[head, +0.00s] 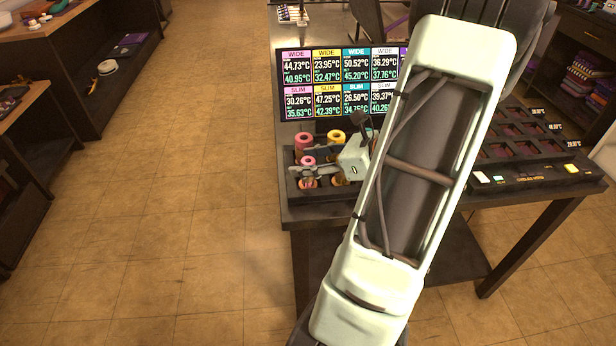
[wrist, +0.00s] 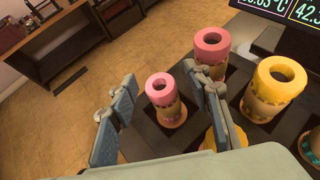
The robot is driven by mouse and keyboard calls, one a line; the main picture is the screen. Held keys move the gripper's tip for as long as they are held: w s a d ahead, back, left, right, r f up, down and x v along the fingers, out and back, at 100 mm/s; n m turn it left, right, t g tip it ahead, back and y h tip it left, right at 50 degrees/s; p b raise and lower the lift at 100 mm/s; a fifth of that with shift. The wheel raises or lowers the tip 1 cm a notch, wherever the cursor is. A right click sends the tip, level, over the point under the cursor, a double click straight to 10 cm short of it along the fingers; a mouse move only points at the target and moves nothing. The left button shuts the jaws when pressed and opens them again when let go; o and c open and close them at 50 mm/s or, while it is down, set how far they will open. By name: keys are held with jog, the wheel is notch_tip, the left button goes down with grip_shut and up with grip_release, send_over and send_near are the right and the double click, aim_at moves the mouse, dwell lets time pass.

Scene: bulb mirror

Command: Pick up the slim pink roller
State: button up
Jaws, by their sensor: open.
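The slim pink roller (wrist: 162,98) stands upright on a dark tray (head: 291,194), with a pink top and a tan, patterned body. In the wrist view it stands between the two fingers of my gripper (wrist: 160,77). The fingers are open, one on each side, with visible gaps to the roller. In the head view its pink top (head: 308,160) shows in front of the wide pink roller (head: 304,141), beside my gripper. My arm hides much of the tray there.
A wide pink roller (wrist: 212,47) stands behind the right finger, and a wide yellow roller (wrist: 276,80) to its right. A slim yellow roller (wrist: 235,138) is partly hidden by the right finger. A temperature display (head: 340,82) stands behind the tray.

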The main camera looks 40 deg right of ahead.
jog(key=shift+c, duration=0.4)
grip_shut()
jog(key=shift+r, duration=0.15)
